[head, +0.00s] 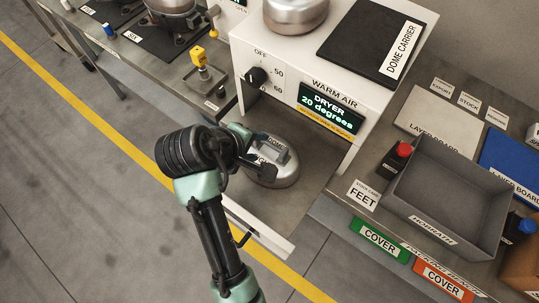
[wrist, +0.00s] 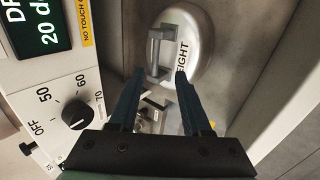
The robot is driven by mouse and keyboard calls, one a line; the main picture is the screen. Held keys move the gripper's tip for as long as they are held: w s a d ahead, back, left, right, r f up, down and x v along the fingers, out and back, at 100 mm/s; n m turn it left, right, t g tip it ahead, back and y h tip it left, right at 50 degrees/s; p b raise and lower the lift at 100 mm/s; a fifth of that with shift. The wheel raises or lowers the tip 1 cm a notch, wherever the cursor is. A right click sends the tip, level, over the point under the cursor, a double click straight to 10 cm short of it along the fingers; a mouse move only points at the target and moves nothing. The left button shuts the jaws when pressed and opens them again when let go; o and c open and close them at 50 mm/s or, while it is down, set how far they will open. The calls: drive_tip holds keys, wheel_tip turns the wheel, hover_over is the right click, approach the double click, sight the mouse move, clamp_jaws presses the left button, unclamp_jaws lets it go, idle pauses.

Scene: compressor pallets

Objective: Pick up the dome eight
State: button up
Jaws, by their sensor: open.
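The dome eight is a silver metal dome (head: 289,172) with a grey bar handle on top. It sits on the open bay floor of the warm air dryer (head: 300,70). The wrist view shows the dome (wrist: 196,32) at the top, with part of its label reading "EIGHT" and its handle (wrist: 153,52) just ahead of my fingertips. My gripper (wrist: 160,78) is open and empty, its two fingers apart and pointing at the handle. In the head view my wrist partly hides the dome's left side.
The dryer's panel reads 20 degrees, with a black knob (head: 257,77) beside it. Another silver dome (head: 295,12) and a black dome carrier mat (head: 372,40) are on the dryer's top. A grey bin (head: 440,185) stands on the right bench. The dryer's side walls flank the bay.

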sight(269, 143)
drive_tip(key=x, duration=0.5)
drive_tip(key=shift+w+d+r+p, duration=0.15)
drive_tip(key=shift+d+p, duration=0.15)
drive_tip(key=shift+p, duration=0.05)
clamp_jaws()
idle(0.9)
drive_tip(key=shift+w+r, duration=0.1)
drive_tip(key=shift+r, duration=0.1)
